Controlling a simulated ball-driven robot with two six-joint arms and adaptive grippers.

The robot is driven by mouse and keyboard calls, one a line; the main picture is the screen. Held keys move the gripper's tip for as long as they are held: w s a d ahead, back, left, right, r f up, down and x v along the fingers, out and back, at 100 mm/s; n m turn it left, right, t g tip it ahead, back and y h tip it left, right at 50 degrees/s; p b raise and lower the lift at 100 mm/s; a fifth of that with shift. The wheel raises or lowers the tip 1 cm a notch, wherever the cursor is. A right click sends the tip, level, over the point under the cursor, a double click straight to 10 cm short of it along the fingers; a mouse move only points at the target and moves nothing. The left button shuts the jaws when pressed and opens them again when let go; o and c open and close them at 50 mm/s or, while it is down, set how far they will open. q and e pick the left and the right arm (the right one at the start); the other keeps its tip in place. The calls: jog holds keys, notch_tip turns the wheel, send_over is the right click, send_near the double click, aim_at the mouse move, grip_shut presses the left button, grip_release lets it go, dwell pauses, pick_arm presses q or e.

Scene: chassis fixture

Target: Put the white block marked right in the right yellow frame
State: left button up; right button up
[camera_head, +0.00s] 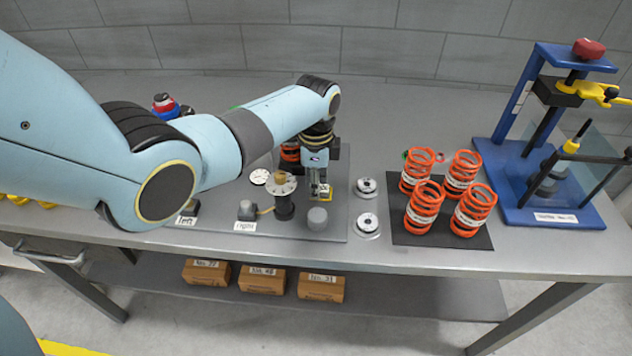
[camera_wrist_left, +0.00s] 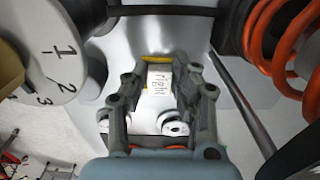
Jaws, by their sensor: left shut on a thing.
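My left gripper (camera_head: 320,190) is shut on the white block marked right, low over the right side of the grey fixture plate. My right gripper is not in view.
A dark post with a round disc (camera_head: 283,184) stands left of the gripper, and a grey cylinder (camera_head: 317,218) stands in front. More orange springs (camera_head: 424,205) stand on a dark mat to the right, beside a blue press (camera_head: 530,180).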

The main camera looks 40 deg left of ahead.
pick_arm(q)
jog(key=shift+f, duration=0.1)
dwell(0.6)
jog(key=o, duration=1)
notch_tip(320, 180, up, 3)
jog(key=p, duration=0.2)
jog(key=shift+p, duration=0.35)
jog(key=shift+r, duration=2)
